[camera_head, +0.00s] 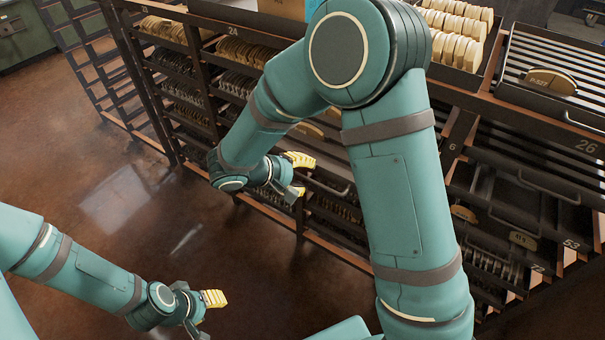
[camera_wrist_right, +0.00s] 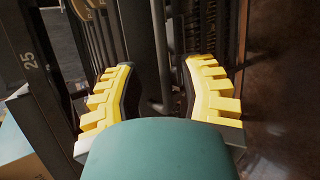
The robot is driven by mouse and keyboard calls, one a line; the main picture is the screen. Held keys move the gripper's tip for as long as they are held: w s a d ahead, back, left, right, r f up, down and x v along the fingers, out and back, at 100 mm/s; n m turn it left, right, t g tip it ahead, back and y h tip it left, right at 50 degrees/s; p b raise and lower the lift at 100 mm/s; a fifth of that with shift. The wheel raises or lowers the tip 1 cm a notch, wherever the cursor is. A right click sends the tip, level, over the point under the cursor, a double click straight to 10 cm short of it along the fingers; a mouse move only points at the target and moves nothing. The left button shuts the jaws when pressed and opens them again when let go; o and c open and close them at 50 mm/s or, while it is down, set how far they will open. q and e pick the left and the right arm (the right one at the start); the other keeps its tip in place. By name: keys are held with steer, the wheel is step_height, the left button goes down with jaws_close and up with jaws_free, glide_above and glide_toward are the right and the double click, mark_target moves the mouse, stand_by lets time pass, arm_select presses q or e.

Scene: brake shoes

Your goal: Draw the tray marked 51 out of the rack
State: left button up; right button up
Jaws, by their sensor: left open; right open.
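The rack (camera_head: 460,130) of dark shelves and trays runs across the head view. I cannot read a 51 on any tray, so I cannot tell which one it is. My right gripper (camera_head: 303,176) is open in front of the middle bay, close to a tray handle (camera_head: 332,187). In the right wrist view its yellow fingers (camera_wrist_right: 160,66) are spread, with a dark bar (camera_wrist_right: 157,95) showing between them; contact cannot be told. My left gripper (camera_head: 209,314) is open and empty, low over the floor, away from the rack.
Labels 24 (camera_head: 233,30), 26 (camera_head: 587,146) and 53 (camera_head: 571,244) show on the rack; 25 (camera_wrist_right: 29,61) shows in the wrist view. Trays of brake shoes (camera_head: 455,45) sit on top. My right arm hides part of the rack. The brown floor (camera_head: 110,215) at left is clear.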

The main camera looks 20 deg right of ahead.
steer(key=v, duration=1.2)
steer(key=shift+f, duration=0.1)
stand_by(0.4)
steer(key=s+f+m+y, duration=0.2)
steer(key=s+f+y, duration=0.1)
steer(key=f, duration=0.6)
steer(key=s+f+m+y, duration=0.2)
steer(key=s+f+y, duration=0.2)
steer(key=f, duration=0.5)
steer(key=s+f+m+y, duration=0.2)
steer(key=s+f+y, duration=0.2)
steer(key=f+y, duration=0.3)
step_height(320, 180, down, 3)
steer(key=shift+s+f+m, duration=0.1)
steer(key=shift+s+m, duration=0.1)
steer(key=shift+m, duration=0.2)
